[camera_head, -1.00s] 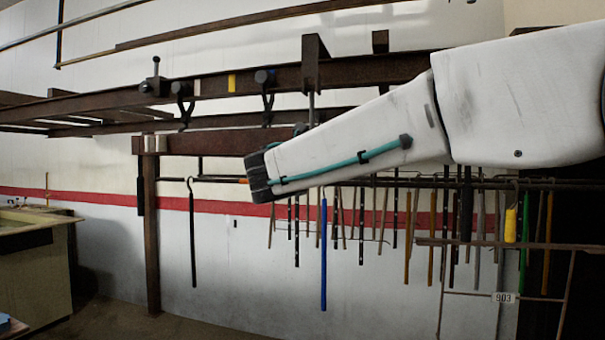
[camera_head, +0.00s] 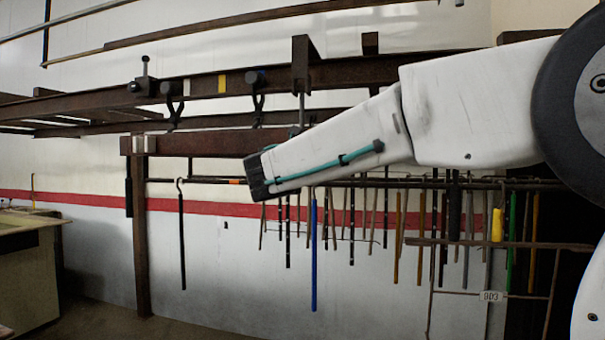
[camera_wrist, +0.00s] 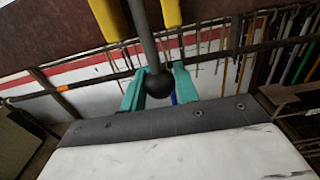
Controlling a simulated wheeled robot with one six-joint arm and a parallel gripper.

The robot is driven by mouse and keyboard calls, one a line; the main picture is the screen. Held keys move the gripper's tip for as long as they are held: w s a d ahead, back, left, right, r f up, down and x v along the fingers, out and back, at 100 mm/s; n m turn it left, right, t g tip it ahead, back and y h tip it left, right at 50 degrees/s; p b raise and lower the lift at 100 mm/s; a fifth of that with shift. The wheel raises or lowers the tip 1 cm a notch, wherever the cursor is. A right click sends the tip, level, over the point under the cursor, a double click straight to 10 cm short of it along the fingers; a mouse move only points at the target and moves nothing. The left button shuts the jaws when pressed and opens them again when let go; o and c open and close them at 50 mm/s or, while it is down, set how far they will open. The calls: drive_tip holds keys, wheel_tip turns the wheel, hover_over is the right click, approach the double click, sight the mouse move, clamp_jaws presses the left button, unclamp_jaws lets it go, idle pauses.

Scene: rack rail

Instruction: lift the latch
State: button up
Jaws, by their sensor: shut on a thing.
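In the wrist view a grey rod with a black ball knob (camera_wrist: 158,84) comes down between the two teal fingers of my gripper (camera_wrist: 158,92). The fingers are shut on the knob, one on each side. In the head view what looks like the same rod (camera_head: 301,105) hangs below a dark bracket (camera_head: 301,62) on the rusty rail (camera_head: 375,72). Its lower end and my fingers are hidden there by my arm. I take this knobbed rod to be the latch.
Two yellow pieces (camera_wrist: 109,18) flank the rod's upper part in the wrist view. Dark clamps (camera_head: 172,100) and a knobbed lever (camera_head: 144,78) sit on the rail to the left. Several rods hang on a bar (camera_head: 430,182) below. A bench (camera_head: 30,255) stands at left.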

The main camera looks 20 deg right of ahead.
drive_tip(key=shift+s, duration=0.1)
drive_tip(key=s+a+r, duration=1)
drive_tip(key=s+r, duration=0.1)
drive_tip(key=s, duration=0.3)
drive_tip(key=shift+a, duration=0.2)
idle(1.7)
drive_tip(key=shift+s, duration=0.1)
drive_tip(key=o, duration=0.9)
drive_tip(key=shift+s+a, duration=0.1)
drive_tip(key=shift+v, duration=3.4)
